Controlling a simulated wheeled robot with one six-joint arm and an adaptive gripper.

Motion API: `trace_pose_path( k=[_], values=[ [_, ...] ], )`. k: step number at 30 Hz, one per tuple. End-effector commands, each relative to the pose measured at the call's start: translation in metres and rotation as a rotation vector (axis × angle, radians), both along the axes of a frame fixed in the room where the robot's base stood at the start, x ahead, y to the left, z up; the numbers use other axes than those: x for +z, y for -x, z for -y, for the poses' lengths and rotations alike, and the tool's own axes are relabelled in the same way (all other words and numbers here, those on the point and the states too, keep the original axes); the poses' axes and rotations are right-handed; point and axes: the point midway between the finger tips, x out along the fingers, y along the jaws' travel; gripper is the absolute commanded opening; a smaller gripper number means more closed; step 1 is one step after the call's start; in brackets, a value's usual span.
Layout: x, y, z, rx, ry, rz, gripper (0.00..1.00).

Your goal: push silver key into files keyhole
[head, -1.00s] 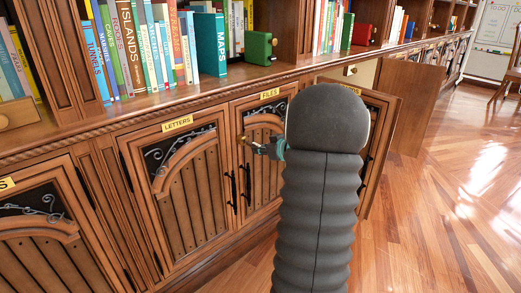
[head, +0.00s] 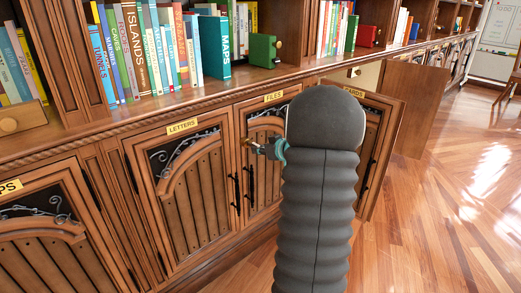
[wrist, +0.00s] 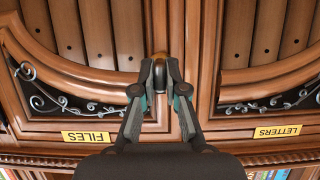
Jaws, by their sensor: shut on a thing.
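The FILES door (head: 263,184) is closed, under its yellow FILES label (head: 274,97). A brass keyhole fitting (head: 246,142) sits at its upper left edge. My gripper (head: 268,149) is at the fitting, partly hidden behind my dark arm. Its fingers are shut on a small grey piece, the silver key (head: 258,147), whose tip meets or nearly meets the fitting. In the wrist view, which is upside down, my fingertips (wrist: 160,77) close together just in front of the brass fitting (wrist: 160,56). The key's tip is hidden there, so its depth in the hole cannot be told.
The LETTERS door (head: 187,190) is closed at the left, with black handles (head: 235,193) at the seam. The CARDS door (head: 379,150) stands open at the right. A bookshelf with books and a green box (head: 264,49) is above. The wood floor (head: 440,220) at right is clear.

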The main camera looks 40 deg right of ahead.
Motion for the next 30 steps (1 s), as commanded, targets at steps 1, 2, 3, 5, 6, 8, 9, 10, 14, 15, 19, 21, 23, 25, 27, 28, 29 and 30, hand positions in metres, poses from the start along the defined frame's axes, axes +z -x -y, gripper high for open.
trace_pose_path(
  k=[1,2,3,5,6,8,9,10,14,15,19,21,23,25,27,28,29,30],
  values=[
    [0.001,-0.001,0.000,0.000,0.000,0.000,0.00],
    [0.001,-0.002,0.000,0.000,0.000,0.000,0.00],
    [0.001,-0.003,0.000,0.000,-0.001,0.000,0.00],
    [0.000,-0.004,-0.001,0.001,-0.001,0.000,0.00],
    [0.000,-0.005,-0.001,0.001,-0.001,0.000,0.00],
    [0.000,-0.006,-0.001,0.001,-0.001,0.000,0.00],
    [0.000,-0.007,-0.001,0.001,-0.001,0.000,0.00],
    [0.000,-0.008,-0.001,0.001,-0.001,0.000,0.00],
    [0.000,-0.011,-0.001,0.001,-0.001,0.000,0.00],
    [0.001,-0.011,-0.001,0.001,0.000,0.000,0.00],
    [0.000,-0.013,-0.001,0.001,0.000,0.001,0.21],
    [0.000,-0.013,-0.001,0.001,0.000,0.001,0.39],
    [0.000,-0.013,-0.001,0.001,0.000,0.000,0.41],
    [0.000,-0.013,-0.001,0.001,0.000,0.000,0.41],
    [0.000,-0.013,-0.001,0.001,0.000,0.000,0.41],
    [0.000,-0.013,-0.001,0.001,0.000,0.000,0.41],
    [0.000,-0.013,-0.001,0.001,0.000,0.000,0.41],
    [0.000,-0.012,-0.001,0.000,0.000,0.000,0.41]
  ],
)
